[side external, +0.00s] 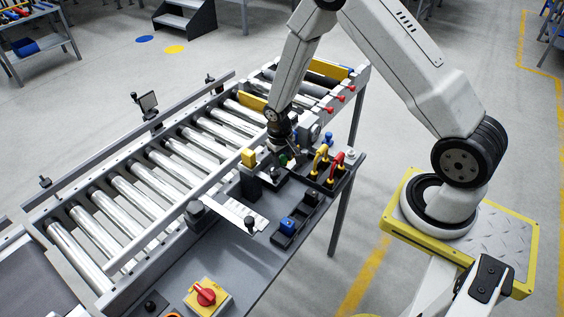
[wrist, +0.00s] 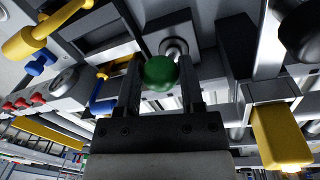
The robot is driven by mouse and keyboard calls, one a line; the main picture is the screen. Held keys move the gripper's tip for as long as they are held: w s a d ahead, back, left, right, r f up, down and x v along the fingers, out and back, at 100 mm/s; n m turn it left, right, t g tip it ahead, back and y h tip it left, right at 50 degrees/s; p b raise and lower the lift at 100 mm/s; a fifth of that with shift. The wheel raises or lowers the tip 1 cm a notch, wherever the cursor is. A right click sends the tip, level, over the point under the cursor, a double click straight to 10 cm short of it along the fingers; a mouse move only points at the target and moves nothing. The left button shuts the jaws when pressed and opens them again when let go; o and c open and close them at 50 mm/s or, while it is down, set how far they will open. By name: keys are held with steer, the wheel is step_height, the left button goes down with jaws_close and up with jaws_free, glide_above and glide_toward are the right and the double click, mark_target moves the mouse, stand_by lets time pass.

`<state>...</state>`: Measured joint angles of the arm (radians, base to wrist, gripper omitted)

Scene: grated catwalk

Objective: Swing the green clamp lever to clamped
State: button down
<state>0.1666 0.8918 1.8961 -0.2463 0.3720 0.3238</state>
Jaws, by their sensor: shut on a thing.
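The green clamp lever ends in a round green knob (wrist: 160,73), in the middle of the wrist view. A metal rod (wrist: 174,47) runs from it toward a grey block. My gripper (wrist: 160,82) has one finger on each side of the knob and is shut on it. In the side view my gripper (side external: 284,150) is low over the bench beside the conveyor. Only a small dark green part (side external: 283,160) shows there; the rest of the lever is hidden by the gripper. I cannot tell the lever's angle from these views.
A yellow block on a dark post (side external: 248,157) stands left of my gripper. Yellow (side external: 320,155) and red (side external: 337,165) handles stand close on the right. A roller conveyor (side external: 170,165) runs behind. A blue block (side external: 288,224) and red knob switch (side external: 205,294) are nearer.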

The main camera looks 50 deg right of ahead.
steer(key=shift+w+r+g, duration=0.1)
steer(key=shift+w+g, duration=0.15)
steer(key=shift+g, duration=0.15)
steer(key=shift+w+r+g, duration=0.2)
steer(key=shift+w+g, duration=0.65)
steer(key=shift+g, duration=0.25)
steer(key=shift+w+g, duration=1.4)
steer(key=shift+g, duration=0.6)
steer(key=shift+w, duration=0.1)
steer(key=shift+c, duration=1.2)
jaws_free()
steer(key=shift+w+r, duration=0.1)
steer(key=shift+w, duration=0.05)
steer(key=v, duration=0.7)
steer(key=shift+w+r, duration=0.2)
